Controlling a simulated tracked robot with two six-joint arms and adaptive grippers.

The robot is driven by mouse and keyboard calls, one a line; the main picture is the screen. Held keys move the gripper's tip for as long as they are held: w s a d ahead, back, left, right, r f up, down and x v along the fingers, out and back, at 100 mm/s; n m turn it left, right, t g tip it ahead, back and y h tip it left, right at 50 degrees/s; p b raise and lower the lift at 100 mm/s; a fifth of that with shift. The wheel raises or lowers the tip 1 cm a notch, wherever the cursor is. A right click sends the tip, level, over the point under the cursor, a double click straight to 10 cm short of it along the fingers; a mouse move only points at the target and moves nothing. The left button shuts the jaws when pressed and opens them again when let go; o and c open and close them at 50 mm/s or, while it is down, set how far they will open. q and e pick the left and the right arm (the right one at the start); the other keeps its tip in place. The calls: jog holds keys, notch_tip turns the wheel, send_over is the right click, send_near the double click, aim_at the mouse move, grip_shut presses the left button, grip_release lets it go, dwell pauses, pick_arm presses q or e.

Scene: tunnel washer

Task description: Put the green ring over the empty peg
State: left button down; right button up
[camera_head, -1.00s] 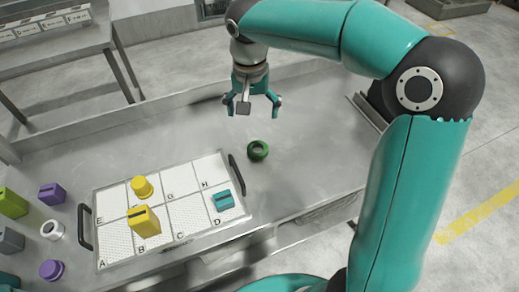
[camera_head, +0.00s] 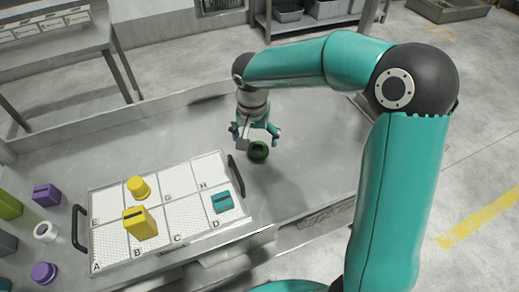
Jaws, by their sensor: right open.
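No peg can be made out in this view. My left gripper is not in view.
A white tray (camera_head: 207,172) with lettered cells and dark handles holds a yellow block (camera_head: 140,223), a yellow round piece (camera_head: 139,188) and a teal block (camera_head: 222,203). A white ring (camera_head: 46,232) and purple pieces lie left. The table right of the ring is clear.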

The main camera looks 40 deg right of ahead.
aim_at(258, 152)
jog(key=f, duration=0.2)
jog(key=d+f, duration=0.1)
jog(key=f, duration=0.1)
jog(key=shift+f, duration=0.3)
jog(key=c, duration=1.3)
jog(key=shift+r, duration=0.1)
